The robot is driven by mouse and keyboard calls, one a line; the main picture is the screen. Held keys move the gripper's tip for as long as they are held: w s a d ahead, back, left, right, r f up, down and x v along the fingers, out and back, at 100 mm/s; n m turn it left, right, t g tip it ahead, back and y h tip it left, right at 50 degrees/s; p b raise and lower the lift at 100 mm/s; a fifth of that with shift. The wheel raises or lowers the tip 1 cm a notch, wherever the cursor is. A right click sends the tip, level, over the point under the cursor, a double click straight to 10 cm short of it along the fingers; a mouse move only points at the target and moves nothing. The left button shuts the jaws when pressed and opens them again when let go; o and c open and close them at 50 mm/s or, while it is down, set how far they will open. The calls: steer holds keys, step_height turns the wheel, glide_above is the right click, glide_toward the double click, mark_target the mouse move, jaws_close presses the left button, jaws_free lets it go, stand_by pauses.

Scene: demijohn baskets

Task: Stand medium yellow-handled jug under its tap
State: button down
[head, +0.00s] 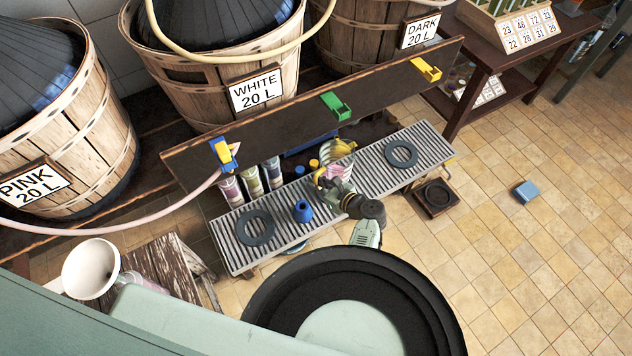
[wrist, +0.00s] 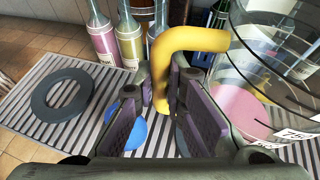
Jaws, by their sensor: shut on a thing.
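The jug (wrist: 285,75) is clear with graduation lines and a thick yellow handle (wrist: 195,40). My gripper (wrist: 160,112) is shut on the lower part of this handle, with the jug to its right in the wrist view. I cannot tell whether the jug's base touches the grate. On the dark board above are a blue-and-yellow tap (head: 222,153), a green tap (head: 335,106) and a yellow tap (head: 426,70).
Dark rings lie on the grate at left (head: 256,227) and right (head: 401,154). Several bottles (head: 250,180) stand behind the grate. A low dark stand (head: 436,197) and a blue box (head: 526,192) are on the floor.

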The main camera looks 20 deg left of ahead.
steer(key=shift+f+b, duration=1.7)
steer(key=shift+f, duration=0.85)
steer(key=shift+w+f+b, duration=0.1)
steer(key=shift+f+b, duration=0.3)
steer(key=shift+f, duration=0.2)
steer(key=c, duration=1.9)
jaws_free()
steer(key=o, duration=0.3)
steer(key=shift+o, duration=0.2)
steer(key=shift+f, duration=0.1)
steer(key=v, duration=1.2)
